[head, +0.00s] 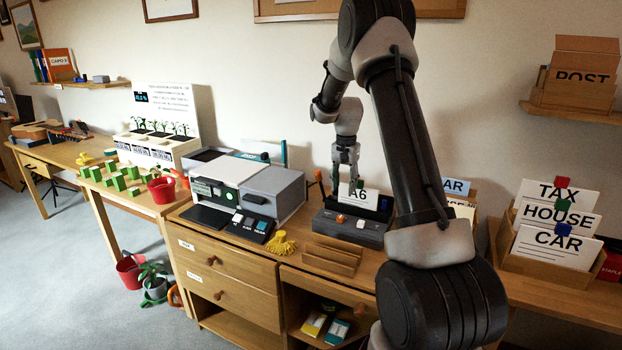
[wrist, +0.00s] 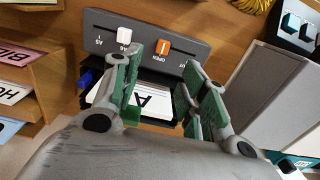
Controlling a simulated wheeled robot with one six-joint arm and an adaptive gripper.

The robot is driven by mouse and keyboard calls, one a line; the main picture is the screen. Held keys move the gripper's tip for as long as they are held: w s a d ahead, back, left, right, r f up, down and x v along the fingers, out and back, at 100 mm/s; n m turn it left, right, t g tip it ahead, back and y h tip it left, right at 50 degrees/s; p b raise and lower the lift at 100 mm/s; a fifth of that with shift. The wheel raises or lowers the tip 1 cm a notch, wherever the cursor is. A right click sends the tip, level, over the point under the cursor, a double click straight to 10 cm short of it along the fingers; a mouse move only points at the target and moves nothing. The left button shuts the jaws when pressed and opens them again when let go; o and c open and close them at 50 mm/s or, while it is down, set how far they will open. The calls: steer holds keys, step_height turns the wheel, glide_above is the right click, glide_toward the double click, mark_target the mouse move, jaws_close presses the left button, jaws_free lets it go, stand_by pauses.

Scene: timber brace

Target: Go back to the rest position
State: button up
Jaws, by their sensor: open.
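My gripper (head: 345,158) hangs from my arm above the desk, pointing down over a grey device (head: 350,227) with a white and an orange control on its front. I cannot tell how far the fingertips are from the card.
A grey printer-like machine (head: 247,186) stands left of the device. A yellow tasselled thing (head: 281,244) and a wooden holder (head: 331,257) lie near the front edge. A card box (head: 549,266) labelled TAX, HOUSE and CAR stands right. A wall shelf (head: 571,112) hangs at upper right.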

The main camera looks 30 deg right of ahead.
steer(key=s+a+r+n+t, duration=0.1)
steer(key=s+a+r+n, duration=0.2)
steer(key=s+r, duration=0.3)
steer(key=s+a+r+n+t, duration=0.2)
steer(key=s+a+r+n, duration=0.2)
steer(key=s, duration=1.3)
steer(key=s+a+r+n+t, duration=0.1)
steer(key=s+a+r+n, duration=0.2)
steer(key=s+a+r, duration=0.4)
steer(key=shift+s+r, duration=0.95)
steer(key=shift+s, duration=1.75)
